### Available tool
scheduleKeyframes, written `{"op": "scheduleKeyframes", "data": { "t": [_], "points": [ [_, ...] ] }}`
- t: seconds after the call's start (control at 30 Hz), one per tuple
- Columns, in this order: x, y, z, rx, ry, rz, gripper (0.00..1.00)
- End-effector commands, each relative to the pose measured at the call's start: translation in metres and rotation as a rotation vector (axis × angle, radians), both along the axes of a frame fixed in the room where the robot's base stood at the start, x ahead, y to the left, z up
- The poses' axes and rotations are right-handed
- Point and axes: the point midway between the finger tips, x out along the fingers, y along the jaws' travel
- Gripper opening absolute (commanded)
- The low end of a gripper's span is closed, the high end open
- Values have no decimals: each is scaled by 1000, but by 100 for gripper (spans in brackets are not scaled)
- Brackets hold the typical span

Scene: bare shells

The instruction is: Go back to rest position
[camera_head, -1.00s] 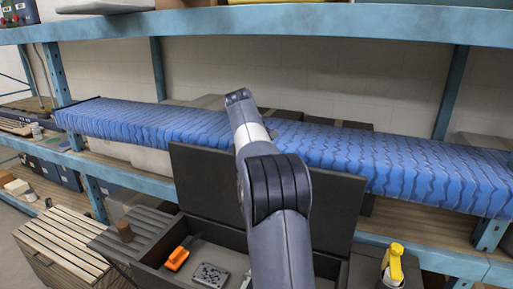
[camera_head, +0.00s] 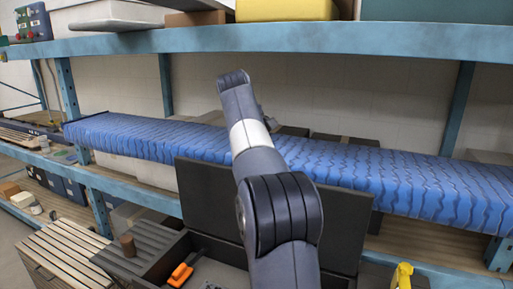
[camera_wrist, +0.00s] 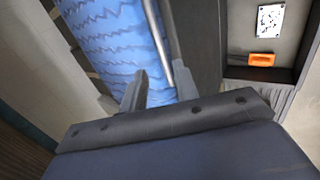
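My gripper (camera_wrist: 160,80) shows in the wrist view with its two fingers apart. Nothing is visibly held between them; the blue ridged surface (camera_wrist: 108,40) lies behind. In the head view my arm rises from the bottom centre and bends in front of the shelf. The gripper there is mostly hidden behind my arm.
An open dark box (camera_head: 335,215) with a raised lid stands in front of the shelf. It holds an orange object (camera_head: 181,273) and a speckled plate (camera_wrist: 269,20). A blue ridged slab (camera_head: 420,185) fills the middle shelf. A yellow-topped item (camera_head: 403,275) is at lower right.

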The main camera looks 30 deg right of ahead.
Motion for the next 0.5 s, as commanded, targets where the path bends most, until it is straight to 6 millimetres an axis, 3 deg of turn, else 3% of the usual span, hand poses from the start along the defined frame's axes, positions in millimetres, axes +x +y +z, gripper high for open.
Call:
{"op": "scheduleKeyframes", "data": {
  "t": [0.27,0.5],
  "points": [
    [1,-1,-2,1,1,0,29],
    [9,-14,-26,3,5,-2,29]
  ]
}}
